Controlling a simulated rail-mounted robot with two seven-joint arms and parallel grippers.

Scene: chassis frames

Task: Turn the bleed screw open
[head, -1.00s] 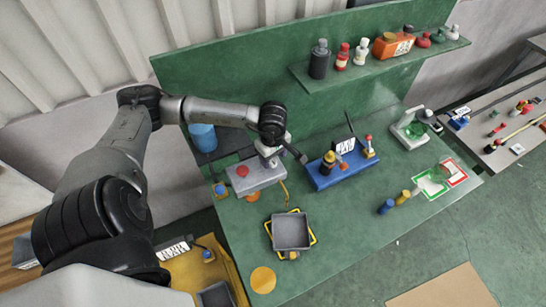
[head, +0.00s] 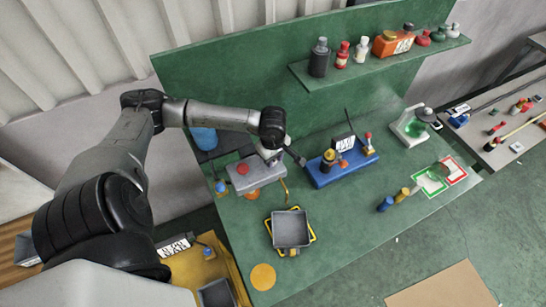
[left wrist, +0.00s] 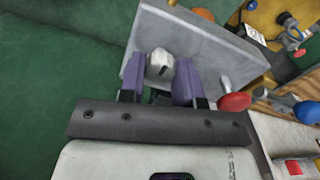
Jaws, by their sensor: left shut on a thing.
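In the left wrist view, the purple fingers of my left gripper (left wrist: 158,80) are on either side of a small pale knob, apparently the bleed screw (left wrist: 160,62). My gripper is shut on it. The screw stands on a flat grey block (left wrist: 195,45), which has a red knob (left wrist: 234,102) to the right. In the head view, the grey block (head: 232,184) lies on the green bench with its red knob (head: 242,169) on top. There my left gripper (head: 270,158) is at the block's right end, and the arm hides the screw. My right gripper is not in view.
A blue fixture (head: 335,173) stands right of the block. A grey tray (head: 290,230) lies nearer the front. A shelf (head: 390,63) with several bottles hangs on the green back panel. The bench front around the yellow disc (head: 263,277) has free room.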

